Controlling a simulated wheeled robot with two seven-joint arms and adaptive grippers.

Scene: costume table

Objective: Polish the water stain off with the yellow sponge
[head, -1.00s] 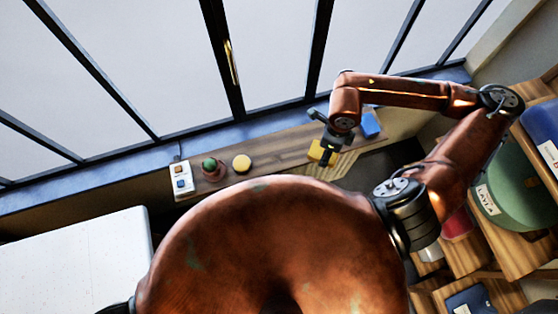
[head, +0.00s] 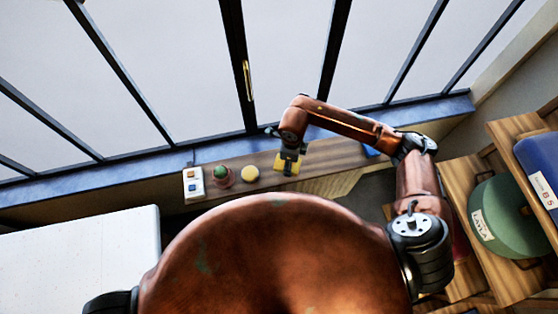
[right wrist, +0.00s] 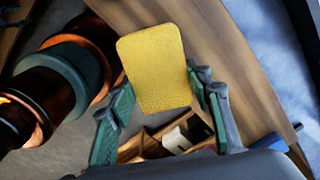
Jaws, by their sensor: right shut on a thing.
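The yellow sponge (head: 282,160) is held in my right gripper (head: 289,163), over the narrow wooden counter (head: 327,153) below the windows. In the right wrist view the sponge (right wrist: 155,65) stands out between the two fingers of the right gripper (right wrist: 160,92), which are shut on its sides. The wooden surface (right wrist: 232,75) shows behind it. I cannot tell whether the sponge touches the wood. I cannot make out a water stain in either view. My left gripper is not in view.
Left of the sponge on the counter are a round yellow thing (head: 250,174), a green-topped reddish pot (head: 222,176) and a white panel (head: 193,185) with coloured squares. A blue thing (head: 371,152) is partly hidden by my right arm. Wooden shelves with a green container (head: 507,215) stand at right.

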